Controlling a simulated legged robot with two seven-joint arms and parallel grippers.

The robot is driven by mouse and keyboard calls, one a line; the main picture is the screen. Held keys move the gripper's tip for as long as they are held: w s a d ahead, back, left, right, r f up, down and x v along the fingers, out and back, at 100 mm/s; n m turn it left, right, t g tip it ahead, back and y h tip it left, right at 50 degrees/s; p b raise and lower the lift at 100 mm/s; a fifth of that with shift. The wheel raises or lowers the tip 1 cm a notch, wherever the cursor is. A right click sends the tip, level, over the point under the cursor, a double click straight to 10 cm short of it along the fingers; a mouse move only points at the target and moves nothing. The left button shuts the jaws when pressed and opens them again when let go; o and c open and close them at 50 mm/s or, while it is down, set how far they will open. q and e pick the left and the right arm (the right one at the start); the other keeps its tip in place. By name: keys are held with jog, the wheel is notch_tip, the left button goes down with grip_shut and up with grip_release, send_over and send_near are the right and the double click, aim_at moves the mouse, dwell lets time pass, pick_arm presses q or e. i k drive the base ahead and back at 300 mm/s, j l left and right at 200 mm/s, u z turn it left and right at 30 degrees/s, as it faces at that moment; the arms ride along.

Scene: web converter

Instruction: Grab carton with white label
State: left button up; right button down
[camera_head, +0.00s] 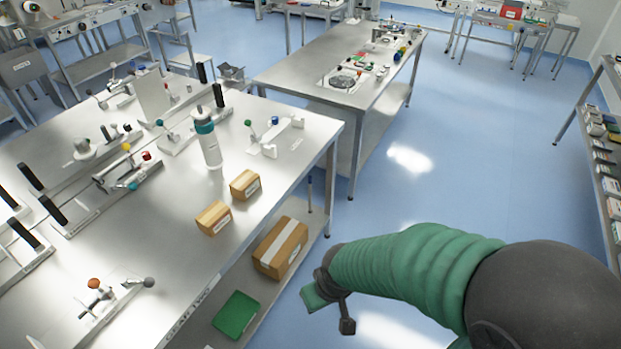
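A larger brown carton (280,247) with a broad white strip across its top lies on the lower shelf of the near steel table. Two small brown cartons, one nearer (214,218) and one farther (245,185), sit on the tabletop near its right edge; each carries a small white label on its side. My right gripper (330,311) is to the right of the larger carton, out past the table edge over the floor, apart from every carton. Its two finger parts are spread with nothing between them. My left gripper is out of view.
A green tray (236,314) lies on the lower shelf in front of the larger carton. A white bottle with a teal collar (208,143) and several metal fixtures stand on the tabletop. A table leg (330,190) is behind the carton. The blue floor (450,170) on the right is clear.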

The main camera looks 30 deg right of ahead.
aim_at(243, 188)
jog(key=z, duration=0.4)
jog(key=i+l+u, duration=0.1)
jog(key=u, duration=0.3)
jog(key=i+l+u, duration=0.1)
jog(key=u, duration=0.3)
jog(key=l+u, duration=0.15)
jog(key=u, duration=0.25)
jog(key=i+l+u, duration=0.1)
jog(key=u, duration=0.3)
jog(key=l+u, duration=0.25)
jog(key=u, duration=0.15)
